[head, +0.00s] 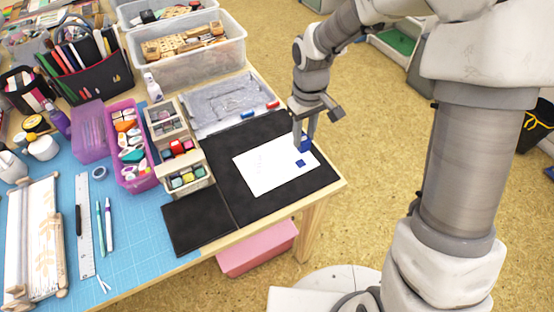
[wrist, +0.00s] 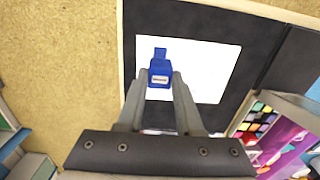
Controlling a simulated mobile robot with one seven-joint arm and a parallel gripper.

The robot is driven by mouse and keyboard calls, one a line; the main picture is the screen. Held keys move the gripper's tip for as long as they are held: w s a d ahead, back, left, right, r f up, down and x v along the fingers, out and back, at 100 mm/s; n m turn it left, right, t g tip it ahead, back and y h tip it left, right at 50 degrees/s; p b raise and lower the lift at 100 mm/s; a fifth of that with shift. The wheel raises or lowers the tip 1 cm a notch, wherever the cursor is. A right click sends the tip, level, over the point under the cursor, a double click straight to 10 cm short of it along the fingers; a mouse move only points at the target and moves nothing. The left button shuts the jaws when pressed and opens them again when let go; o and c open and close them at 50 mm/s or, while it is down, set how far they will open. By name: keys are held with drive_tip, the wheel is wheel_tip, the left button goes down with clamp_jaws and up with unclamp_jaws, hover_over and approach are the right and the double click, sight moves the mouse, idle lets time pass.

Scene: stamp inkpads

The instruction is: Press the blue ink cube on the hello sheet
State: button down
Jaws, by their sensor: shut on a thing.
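The blue ink cube (head: 306,144) is held between the fingers of my gripper (head: 304,136), over the right part of the white hello sheet (head: 262,175). In the wrist view the cube (wrist: 159,75) sits between both fingertips, with a small pale label facing the camera. A blue square patch (head: 300,163) shows on the sheet, apart from the cube in the head view. It also shows just beyond the cube in the wrist view (wrist: 160,52). The cube appears slightly above the sheet. Faint marks show on the sheet; I cannot read them.
The sheet lies on a black mat (head: 240,203) at the table's right corner. Left of it stand small drawers of colored pads (head: 187,178) and a pink bin of bottles (head: 128,140). A clear tray (head: 220,103) with a grey sheet lies behind.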

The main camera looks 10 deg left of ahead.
drive_tip(key=shift+w+a, duration=1.15)
drive_tip(key=shift+w, duration=0.45)
drive_tip(key=b, duration=0.5)
hover_over(293, 153)
drive_tip(key=shift+f, duration=2.75)
drive_tip(key=shift+f+b, duration=0.55)
drive_tip(key=shift+r, duration=0.2)
drive_tip(key=shift+r+p, duration=0.45)
drive_tip(key=shift+p, duration=0.1)
wheel_tip(293, 153, up, 6)
drive_tip(key=p, duration=0.4)
drive_tip(key=shift+f, duration=0.25)
